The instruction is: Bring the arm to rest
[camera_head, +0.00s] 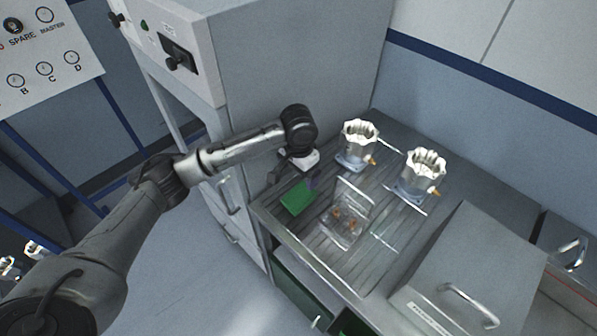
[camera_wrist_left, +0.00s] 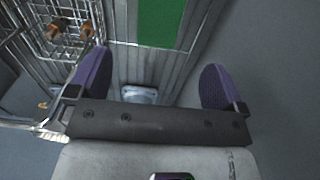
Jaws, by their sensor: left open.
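My left arm comes in from the left in the head view and reaches over the near left part of the ribbed bench top (camera_head: 318,243). My left gripper (camera_head: 305,183) points down by a green pad (camera_head: 296,197). In the left wrist view, the two purple fingers of the left gripper (camera_wrist_left: 152,84) stand wide apart with nothing between them that they touch. The green pad (camera_wrist_left: 161,22) shows beyond them at the top. My right arm and gripper are not in view.
A wire basket (camera_head: 351,205) with small copper-coloured parts stands right of the gripper. Two machined housings (camera_head: 359,140) (camera_head: 421,170) stand behind it. A grey cabinet (camera_head: 270,60) rises at the back left. A grey lidded box (camera_head: 470,285) is at front right.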

